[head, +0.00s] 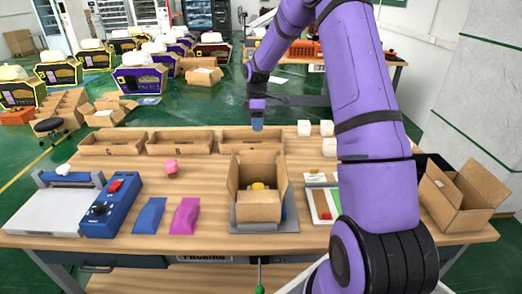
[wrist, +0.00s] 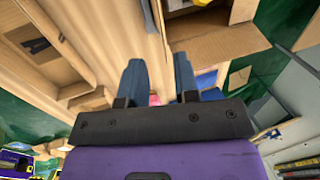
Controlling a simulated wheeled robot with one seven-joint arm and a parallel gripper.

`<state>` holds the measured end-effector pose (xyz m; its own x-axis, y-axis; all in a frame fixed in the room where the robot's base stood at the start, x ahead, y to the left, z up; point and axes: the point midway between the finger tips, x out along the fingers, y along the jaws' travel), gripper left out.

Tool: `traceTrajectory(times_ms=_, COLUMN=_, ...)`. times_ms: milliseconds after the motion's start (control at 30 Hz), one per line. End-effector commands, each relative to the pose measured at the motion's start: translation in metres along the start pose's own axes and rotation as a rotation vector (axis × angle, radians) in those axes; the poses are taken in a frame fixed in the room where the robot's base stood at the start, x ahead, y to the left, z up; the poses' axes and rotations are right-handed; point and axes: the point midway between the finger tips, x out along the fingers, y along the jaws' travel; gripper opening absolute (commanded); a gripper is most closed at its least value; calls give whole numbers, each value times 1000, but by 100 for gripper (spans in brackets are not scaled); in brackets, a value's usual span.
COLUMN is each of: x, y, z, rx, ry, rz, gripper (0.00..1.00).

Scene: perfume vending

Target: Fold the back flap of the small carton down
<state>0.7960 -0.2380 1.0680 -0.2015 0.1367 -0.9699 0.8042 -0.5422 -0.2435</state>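The small brown carton (head: 258,208) stands on a grey plate at the middle of the table. Its top is open, with the back and side flaps raised around the opening, and something yellow (head: 258,186) shows inside. In the wrist view part of the carton (wrist: 215,45) shows at the upper right. My gripper (head: 258,126) hangs above and behind the carton, apart from it. In the wrist view its two blue fingers (wrist: 160,78) are spread with a clear, empty gap between them.
Brown trays (head: 182,143) line the table's back edge. White cubes (head: 326,128) stand at the back right. A larger open box (head: 458,200) is at the right end. A blue control box (head: 109,205), blue and magenta pouches (head: 185,215) and a pink object (head: 171,168) lie left.

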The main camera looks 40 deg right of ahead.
Motion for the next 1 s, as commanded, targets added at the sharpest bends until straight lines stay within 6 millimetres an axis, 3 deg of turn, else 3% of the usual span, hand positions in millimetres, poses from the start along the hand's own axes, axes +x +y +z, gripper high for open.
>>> traceTrajectory(times_ms=600, x=91, y=-1, z=0, rx=0, ry=-1, rz=-2, gripper=29)
traceTrajectory(times_ms=1000, x=105, y=0, z=0, rx=1, ry=0, rz=1, gripper=29)
